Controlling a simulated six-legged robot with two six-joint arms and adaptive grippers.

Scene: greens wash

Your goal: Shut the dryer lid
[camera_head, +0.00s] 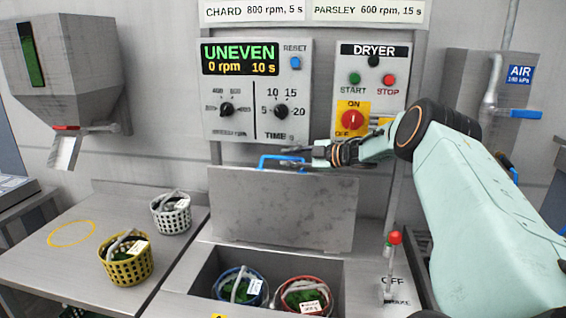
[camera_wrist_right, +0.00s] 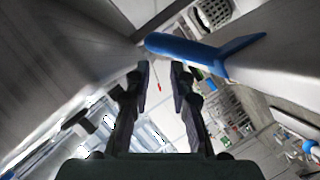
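The dryer lid (camera_head: 282,210) is a flat grey metal panel standing raised behind the open well (camera_head: 205,272). Its blue handle (camera_head: 265,161) is along the top edge; the handle also shows in the right wrist view (camera_wrist_right: 195,52). My right gripper (camera_head: 297,156) reaches in from the right at the handle. In the wrist view its two dark fingers (camera_wrist_right: 161,72) are apart, with the blue handle just beyond the tips. I cannot tell whether they touch. A blue basket (camera_head: 240,287) and a red basket (camera_head: 304,296) with greens sit in the well. My left gripper is out of view.
A yellow basket (camera_head: 126,259) and a white basket (camera_head: 171,212) stand on the left counter (camera_head: 60,270). A red-knobbed lever (camera_head: 394,240) is right of the well. The control panel (camera_head: 257,90) reads UNEVEN, 0 rpm, 10 s.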

